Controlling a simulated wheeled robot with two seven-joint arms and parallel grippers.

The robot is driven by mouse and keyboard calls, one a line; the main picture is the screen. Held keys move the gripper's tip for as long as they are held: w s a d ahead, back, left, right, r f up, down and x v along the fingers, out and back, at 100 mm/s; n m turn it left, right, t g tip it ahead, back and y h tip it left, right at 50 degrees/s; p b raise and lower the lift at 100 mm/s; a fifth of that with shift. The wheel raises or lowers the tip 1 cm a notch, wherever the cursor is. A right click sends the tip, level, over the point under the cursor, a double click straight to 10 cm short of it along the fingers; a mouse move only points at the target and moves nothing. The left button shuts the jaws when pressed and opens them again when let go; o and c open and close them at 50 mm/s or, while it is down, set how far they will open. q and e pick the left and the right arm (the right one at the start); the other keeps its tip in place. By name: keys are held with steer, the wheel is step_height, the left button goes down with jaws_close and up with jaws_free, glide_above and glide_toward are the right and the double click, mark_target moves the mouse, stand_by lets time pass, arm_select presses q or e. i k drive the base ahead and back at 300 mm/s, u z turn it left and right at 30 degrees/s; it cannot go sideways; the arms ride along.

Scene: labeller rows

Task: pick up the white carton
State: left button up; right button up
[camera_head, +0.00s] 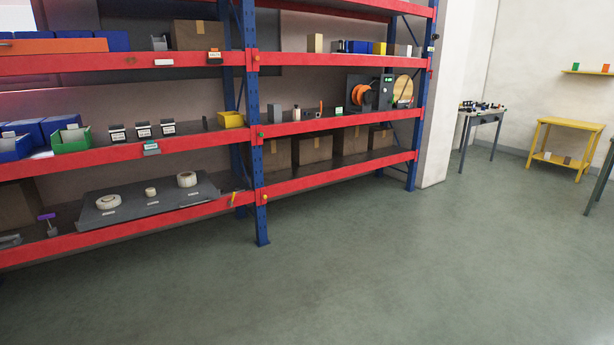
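No gripper of mine shows in the head view. I cannot tell for certain which thing is the white carton. A pale cream upright box (315,43) stands on the upper shelf of the right rack bay. A small whitish item (297,113) stands on the shelf below it, beside a grey block (274,112). Another small pale item (401,50) stands at the right end of the upper shelf. All are far off and small, and nothing touches them.
A rack with red beams (330,125) and blue posts (260,190) fills the left and middle. Brown boxes (312,149) sit on its lower shelf. A grey table (482,118) and a yellow table (568,125) stand at right. The green floor (390,270) is clear.

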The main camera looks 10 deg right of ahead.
mark_target(405, 51)
steer(key=z, duration=0.75)
steer(key=i, duration=1.9)
steer(key=z, duration=1.15)
steer(key=i, duration=4.55)
steer(key=u, duration=0.15)
